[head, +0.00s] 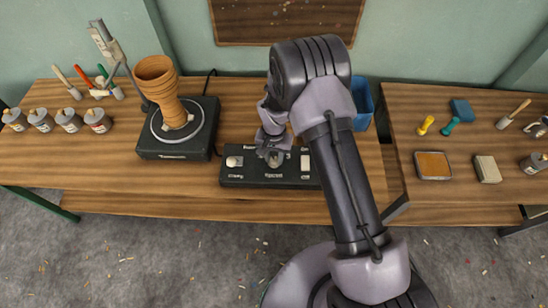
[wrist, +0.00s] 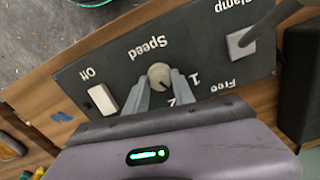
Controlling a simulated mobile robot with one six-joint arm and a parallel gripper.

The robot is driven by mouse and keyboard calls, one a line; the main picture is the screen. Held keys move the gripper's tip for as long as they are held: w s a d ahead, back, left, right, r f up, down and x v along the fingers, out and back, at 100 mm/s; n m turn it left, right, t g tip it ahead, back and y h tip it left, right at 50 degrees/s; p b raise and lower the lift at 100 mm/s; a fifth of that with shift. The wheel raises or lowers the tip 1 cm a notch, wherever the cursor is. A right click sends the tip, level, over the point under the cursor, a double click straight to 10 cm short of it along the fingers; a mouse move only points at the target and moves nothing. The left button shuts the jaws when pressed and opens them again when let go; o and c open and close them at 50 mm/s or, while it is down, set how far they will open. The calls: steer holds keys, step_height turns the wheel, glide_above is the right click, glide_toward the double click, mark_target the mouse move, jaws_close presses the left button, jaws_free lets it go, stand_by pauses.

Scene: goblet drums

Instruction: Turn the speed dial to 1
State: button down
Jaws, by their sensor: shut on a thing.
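The speed dial (wrist: 158,72) is a round grey knob on a black control box (head: 238,177). In the wrist view the word "Speed" is above it, and the numerals 1 and 2 show to its lower right. My gripper (wrist: 160,82) is shut on the dial, with one grey finger on each side. The dial's pointer mark cannot be made out, so its setting is unclear. Other numerals are hidden behind my fingers. In the head view my gripper (head: 274,154) reaches down onto the middle of the box and partly covers the dial.
A clamp lever (wrist: 241,44) and an off switch (wrist: 102,98) flank the dial. A turntable (head: 178,145) carrying a brown goblet drum body (head: 155,78) stands left of the box. Several cans (head: 68,120) stand at far left. A blue bin (head: 362,103) is behind my arm.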

mark_target(274, 159)
steer(key=n, duration=0.6)
steer(key=shift+n, duration=0.4)
stand_by(0.4)
steer(key=c, duration=1.1)
jaws_free()
steer(key=shift+o, duration=0.2)
step_height(274, 159, up, 18)
steer(key=p, duration=0.4)
steer(key=shift+f, duration=0.25)
